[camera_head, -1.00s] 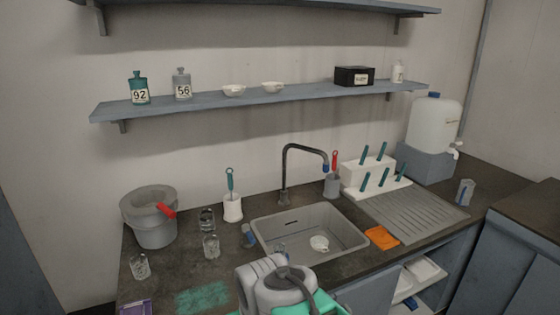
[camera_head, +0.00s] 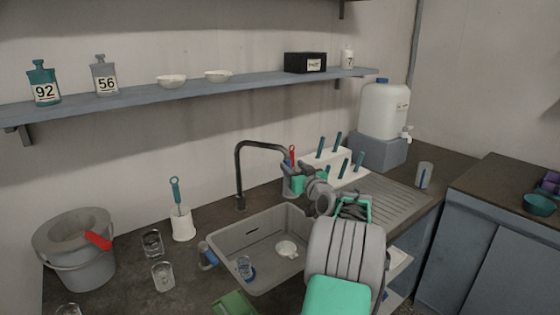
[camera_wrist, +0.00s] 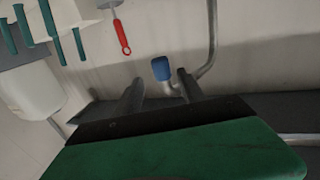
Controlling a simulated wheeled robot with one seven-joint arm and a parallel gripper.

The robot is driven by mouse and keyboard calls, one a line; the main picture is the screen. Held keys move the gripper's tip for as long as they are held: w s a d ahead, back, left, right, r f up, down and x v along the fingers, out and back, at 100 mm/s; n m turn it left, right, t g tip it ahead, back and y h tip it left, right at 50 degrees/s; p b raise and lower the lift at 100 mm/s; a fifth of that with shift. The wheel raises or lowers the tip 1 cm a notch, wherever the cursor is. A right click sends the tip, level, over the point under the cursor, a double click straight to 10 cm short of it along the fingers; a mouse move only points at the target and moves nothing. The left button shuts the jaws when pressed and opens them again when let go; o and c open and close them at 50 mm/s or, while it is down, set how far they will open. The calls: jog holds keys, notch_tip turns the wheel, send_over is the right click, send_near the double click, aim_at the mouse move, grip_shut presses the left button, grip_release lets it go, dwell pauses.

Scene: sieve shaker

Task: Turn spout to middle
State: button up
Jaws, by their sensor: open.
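The dark grey tap spout (camera_head: 262,144) rises at the back edge of the sink (camera_head: 225,248) and arches to the right. Its blue tip (camera_wrist: 161,68) shows in the wrist view, and the pipe (camera_wrist: 213,40) curves behind it. My gripper (camera_head: 291,177) reaches over the back right of the sink to the spout's end. In the wrist view my gripper (camera_wrist: 160,88) is open, with the blue tip in line with the gap between its two fingers. I cannot tell whether either finger touches the spout.
A white rack (camera_head: 330,158) with teal-handled tools and a red-handled tool (camera_head: 292,152) stand close behind my gripper. A white water container (camera_head: 385,110) is farther right. A white bowl (camera_head: 287,248) and a glass (camera_head: 245,266) are in the sink.

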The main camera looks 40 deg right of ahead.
jog(key=p+x, duration=0.1)
jog(key=x, duration=0.6)
jog(key=shift+w, duration=0.35)
jog(key=shift+c, duration=0.3)
grip_shut()
dwell(0.6)
